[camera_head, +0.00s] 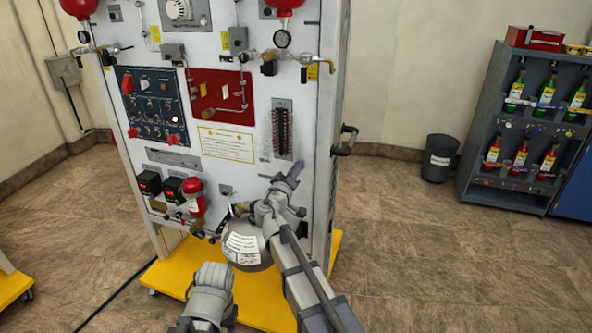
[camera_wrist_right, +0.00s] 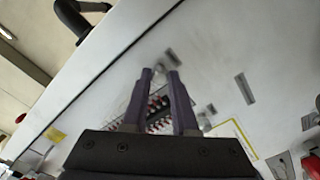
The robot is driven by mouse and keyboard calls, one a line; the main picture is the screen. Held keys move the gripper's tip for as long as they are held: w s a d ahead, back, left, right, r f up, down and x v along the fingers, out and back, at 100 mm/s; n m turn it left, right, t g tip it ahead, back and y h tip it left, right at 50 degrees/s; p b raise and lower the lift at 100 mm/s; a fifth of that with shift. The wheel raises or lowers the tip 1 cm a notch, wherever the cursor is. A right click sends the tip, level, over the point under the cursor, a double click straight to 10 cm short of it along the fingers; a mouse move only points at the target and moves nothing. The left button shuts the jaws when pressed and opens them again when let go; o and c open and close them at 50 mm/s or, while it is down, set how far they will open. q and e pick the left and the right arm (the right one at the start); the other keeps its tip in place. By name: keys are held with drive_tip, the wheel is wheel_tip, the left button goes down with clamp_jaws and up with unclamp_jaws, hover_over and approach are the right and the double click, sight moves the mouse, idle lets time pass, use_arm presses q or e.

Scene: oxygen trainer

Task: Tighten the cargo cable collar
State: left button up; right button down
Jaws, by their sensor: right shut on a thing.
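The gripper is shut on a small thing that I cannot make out. I cannot pick out the cargo cable collar in either view. A rounded grey body with white labels (camera_head: 245,248) is beside my right forearm. My left arm shows at the bottom of the head view, but its fingers do not show.
The trainer stands on a yellow base (camera_head: 170,276). A black handle (camera_head: 345,140) sticks out from its right side. Red-topped fittings (camera_head: 194,190) project from the lower panel. A dark bin (camera_head: 439,158) and a bottle rack (camera_head: 487,92) stand at right, with open floor before them.

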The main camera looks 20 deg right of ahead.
drive_tip(key=shift+s, duration=0.1)
idle(0.3)
drive_tip(key=c, duration=0.7)
unclamp_jaws()
drive_tip(key=v, duration=0.7)
drive_tip(key=shift+s+a, duration=0.25)
drive_tip(key=shift+s, duration=0.05)
